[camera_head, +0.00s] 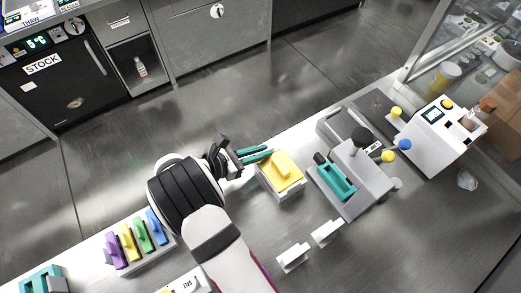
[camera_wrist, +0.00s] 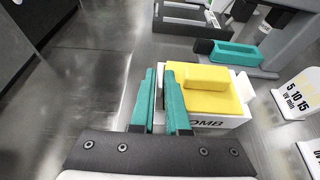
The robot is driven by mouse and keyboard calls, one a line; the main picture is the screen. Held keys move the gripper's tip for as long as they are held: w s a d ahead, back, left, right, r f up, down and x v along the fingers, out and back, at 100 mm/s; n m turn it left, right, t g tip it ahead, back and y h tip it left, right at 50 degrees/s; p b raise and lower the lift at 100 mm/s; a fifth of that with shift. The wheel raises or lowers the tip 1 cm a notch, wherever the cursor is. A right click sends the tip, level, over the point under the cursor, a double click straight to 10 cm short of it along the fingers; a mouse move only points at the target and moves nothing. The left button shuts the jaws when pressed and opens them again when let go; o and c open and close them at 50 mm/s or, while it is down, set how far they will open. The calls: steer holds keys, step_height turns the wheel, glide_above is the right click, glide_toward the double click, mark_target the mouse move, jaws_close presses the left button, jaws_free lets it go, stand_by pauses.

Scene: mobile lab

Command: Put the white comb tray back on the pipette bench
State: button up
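The white comb tray (camera_wrist: 215,124) carries a yellow block (camera_wrist: 208,92) and has dark lettering ending in "OMB" on its front. In the head view the tray (camera_head: 287,193) is at the far edge of the grey worktop. My gripper (camera_wrist: 161,72) has two teal fingers at the tray's left end. They are close together, with a white upright part of the tray between them; its contact faces are hidden. In the head view the gripper (camera_head: 257,154) reaches in from the left. Whether the tray is lifted is hard to tell.
Right of the tray is a grey device (camera_head: 358,178) with a teal tray (camera_head: 336,178). White label stands (camera_head: 292,257) are in front. A rack of coloured pieces (camera_head: 135,240) is at the lower left. A white instrument (camera_head: 436,133) is at right. Open floor lies beyond the edge.

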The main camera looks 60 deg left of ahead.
steer(key=o, duration=0.3)
